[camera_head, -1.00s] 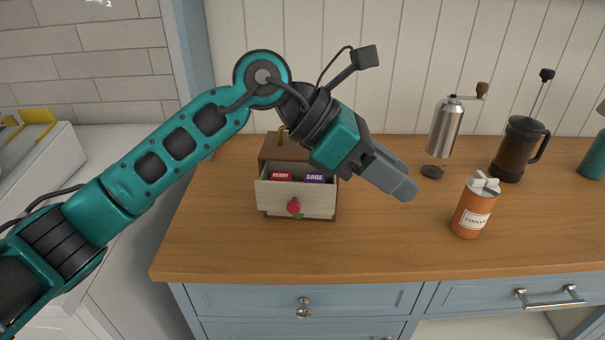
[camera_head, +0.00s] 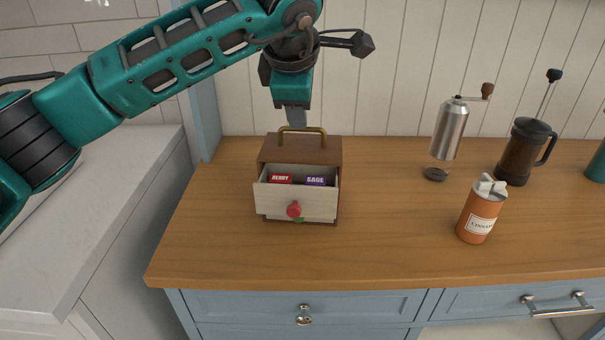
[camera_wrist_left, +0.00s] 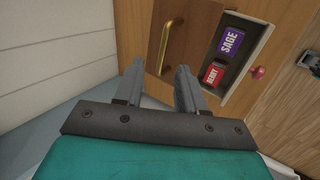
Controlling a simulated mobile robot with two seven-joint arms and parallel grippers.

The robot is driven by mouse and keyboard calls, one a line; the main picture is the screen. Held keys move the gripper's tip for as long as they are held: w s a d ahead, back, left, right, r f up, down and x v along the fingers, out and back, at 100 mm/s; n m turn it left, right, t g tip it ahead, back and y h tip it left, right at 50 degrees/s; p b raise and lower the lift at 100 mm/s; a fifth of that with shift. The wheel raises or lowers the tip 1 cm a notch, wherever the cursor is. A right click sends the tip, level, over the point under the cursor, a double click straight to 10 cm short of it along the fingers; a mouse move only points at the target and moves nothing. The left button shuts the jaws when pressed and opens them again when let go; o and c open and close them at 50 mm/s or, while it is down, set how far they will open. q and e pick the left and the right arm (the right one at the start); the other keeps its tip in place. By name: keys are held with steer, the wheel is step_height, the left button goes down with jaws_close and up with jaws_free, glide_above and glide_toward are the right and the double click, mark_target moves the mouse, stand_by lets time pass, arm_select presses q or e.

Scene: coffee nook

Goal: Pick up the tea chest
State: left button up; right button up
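The tea chest (camera_head: 322,151) is a brown wooden box with a brass handle on top, standing upright on the counter. Its pale front drawer (camera_head: 272,204) is pulled out and holds a red BERRY packet (camera_head: 281,179) and a purple SAGE packet (camera_head: 315,181). My left gripper (camera_head: 297,122) points down just above the brass handle. In the left wrist view the left gripper (camera_wrist_left: 158,78) has its two fingers apart with nothing between them, and the brass handle (camera_wrist_left: 170,46) lies just beyond the fingertips. My right gripper is in neither view.
On the wooden counter (camera_head: 380,235), an orange cinnamon canister (camera_head: 481,212), a steel grinder (camera_head: 449,131) and a dark French press (camera_head: 522,152) stand to the right. A teal object (camera_head: 597,165) shows at the right edge. A plank wall rises behind.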

mark_target(299, 149)
arm_select(q)
steer(key=shift+p+x, duration=0.35)
steer(key=shift+x, duration=2.65)
steer(key=shift+s+a, duration=0.2)
jaws_close()
